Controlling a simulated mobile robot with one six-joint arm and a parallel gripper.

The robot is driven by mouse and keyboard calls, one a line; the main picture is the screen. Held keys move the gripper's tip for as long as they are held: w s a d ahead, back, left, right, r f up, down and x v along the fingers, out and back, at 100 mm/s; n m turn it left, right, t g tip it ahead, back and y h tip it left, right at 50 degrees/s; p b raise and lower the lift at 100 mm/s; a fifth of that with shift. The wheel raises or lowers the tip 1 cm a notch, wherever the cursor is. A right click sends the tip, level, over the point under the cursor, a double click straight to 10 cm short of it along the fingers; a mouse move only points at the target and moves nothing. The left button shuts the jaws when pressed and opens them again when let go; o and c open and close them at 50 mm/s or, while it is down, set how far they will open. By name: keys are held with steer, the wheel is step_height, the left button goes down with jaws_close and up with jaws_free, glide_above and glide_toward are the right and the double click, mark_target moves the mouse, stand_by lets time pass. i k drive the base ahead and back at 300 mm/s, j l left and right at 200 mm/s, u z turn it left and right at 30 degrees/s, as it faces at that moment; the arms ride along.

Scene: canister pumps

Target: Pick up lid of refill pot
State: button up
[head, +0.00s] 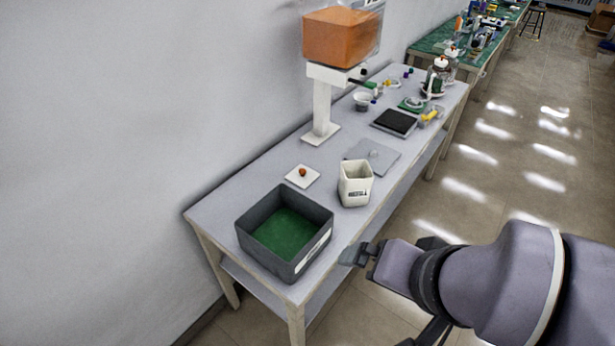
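The refill pot (355,190) is a pale, square-sided container with dark lettering on its front. It stands upright on the table, and its top looks open. A flat white square lid (311,181) with a small orange-brown knob (302,172) lies on the table to the left of the pot, apart from it. My gripper (350,256) is at the table's front edge, below the pot in the picture and right of the dark bin. It is well apart from the lid. Its fingers are seen from the side, so their opening is not clear.
A dark grey bin (262,261) with a green floor stands at the near end of the table (225,212). A grey plate (361,153) lies behind the pot. A white stand (322,105) carries an orange box (341,37). Several small items crowd the far end.

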mark_target(302, 176)
steer(key=i+l+u, duration=0.25)
steer(key=i+u, duration=0.2)
steer(key=i+l+u, duration=0.3)
steer(key=u, duration=0.15)
steer(key=i+l+u, duration=0.25)
steer(key=l+u, duration=0.2)
steer(key=i+l+u, duration=0.15)
steer(key=l+u, duration=0.3)
steer(key=l, duration=0.15)
